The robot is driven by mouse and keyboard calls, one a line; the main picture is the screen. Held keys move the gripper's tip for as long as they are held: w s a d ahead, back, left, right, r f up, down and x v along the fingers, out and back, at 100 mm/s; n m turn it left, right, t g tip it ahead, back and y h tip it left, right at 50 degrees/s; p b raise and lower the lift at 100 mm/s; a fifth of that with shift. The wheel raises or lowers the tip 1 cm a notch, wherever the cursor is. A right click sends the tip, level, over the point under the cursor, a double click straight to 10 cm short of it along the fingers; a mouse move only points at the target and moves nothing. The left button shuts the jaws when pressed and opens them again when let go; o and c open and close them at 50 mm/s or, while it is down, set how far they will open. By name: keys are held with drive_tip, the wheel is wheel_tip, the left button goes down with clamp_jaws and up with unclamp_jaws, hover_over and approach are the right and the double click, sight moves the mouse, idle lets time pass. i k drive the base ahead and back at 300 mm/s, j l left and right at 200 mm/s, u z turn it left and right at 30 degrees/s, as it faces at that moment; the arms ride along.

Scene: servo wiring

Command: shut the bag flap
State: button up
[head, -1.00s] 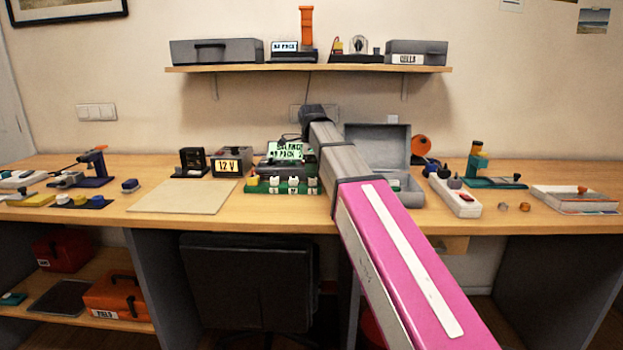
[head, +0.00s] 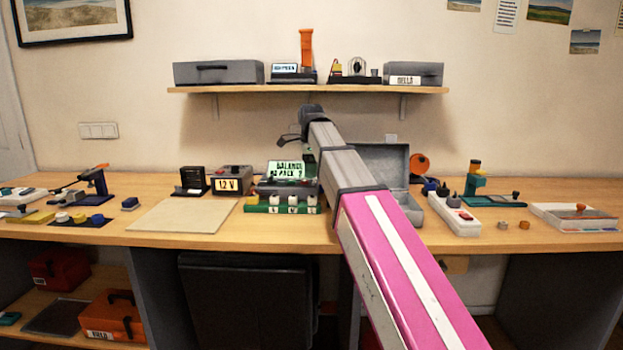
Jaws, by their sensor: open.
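A grey box-like bag (head: 386,165) stands open on the bench behind my arm, with its flap raised at the back. My arm hides its left side and most of its front. My pink and grey arm reaches from the lower right up over the bench, in front of the bag. My gripper (head: 289,138) shows small and dark at the arm's far end, left of the bag and above the balance charger (head: 288,178). It is open, and I see nothing held in it.
A white power strip (head: 453,213) stands right of the bag. A green terminal block (head: 282,205) and a 12 V supply (head: 232,180) stand left. A beige mat (head: 183,216) lies clear. A wall shelf (head: 300,89) hangs above.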

sight(388, 162)
drive_tip(key=k, duration=1)
